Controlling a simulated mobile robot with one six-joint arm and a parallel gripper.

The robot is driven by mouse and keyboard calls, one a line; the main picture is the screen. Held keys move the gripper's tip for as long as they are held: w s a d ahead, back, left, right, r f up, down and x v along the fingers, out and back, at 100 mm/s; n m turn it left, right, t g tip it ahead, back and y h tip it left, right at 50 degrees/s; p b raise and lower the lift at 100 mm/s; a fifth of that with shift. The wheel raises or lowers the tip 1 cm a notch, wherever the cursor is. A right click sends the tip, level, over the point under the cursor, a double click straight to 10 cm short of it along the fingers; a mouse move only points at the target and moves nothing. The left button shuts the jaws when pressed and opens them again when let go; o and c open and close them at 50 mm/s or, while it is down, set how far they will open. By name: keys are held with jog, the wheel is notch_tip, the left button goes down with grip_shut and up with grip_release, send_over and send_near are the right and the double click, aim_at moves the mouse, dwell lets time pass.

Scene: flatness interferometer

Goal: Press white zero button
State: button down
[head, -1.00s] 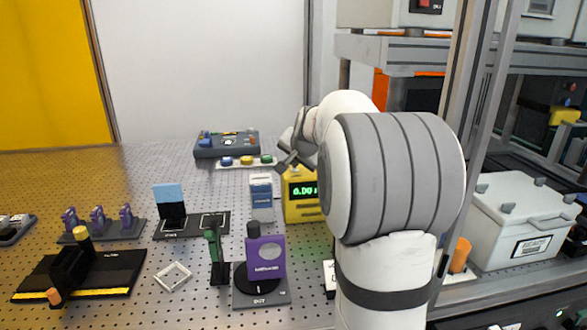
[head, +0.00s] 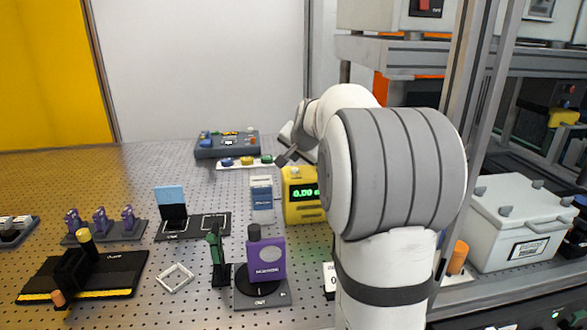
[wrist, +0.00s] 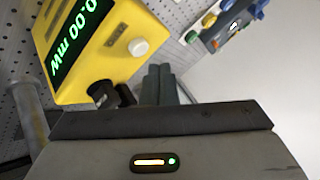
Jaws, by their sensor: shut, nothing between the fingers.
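The yellow power meter (head: 304,212) stands on the perforated table, left of my arm, with a green display reading about 0.00. In the wrist view the yellow meter (wrist: 100,75) shows its lit display (wrist: 80,30), the round white button (wrist: 138,47) on its yellow face and a black knob (wrist: 103,95). My gripper (head: 283,159) is above the meter's top left. In the wrist view the shut, empty fingers (wrist: 158,75) lie just right of and below the white button, apart from it in the picture. Whether they touch it cannot be told.
A grey control box (head: 227,145) and a strip with coloured knobs (head: 245,163) stand behind the meter. A blue and grey block (head: 262,192) stands close to its left. A purple optic (head: 266,262) is in front. A metal frame post and a white case (head: 520,215) are at right.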

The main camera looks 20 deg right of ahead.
notch_tip(320, 180, up, 4)
jog(key=p, duration=0.2)
jog(key=shift+r+p, duration=0.2)
jog(key=shift+p, duration=0.2)
dwell(0.4)
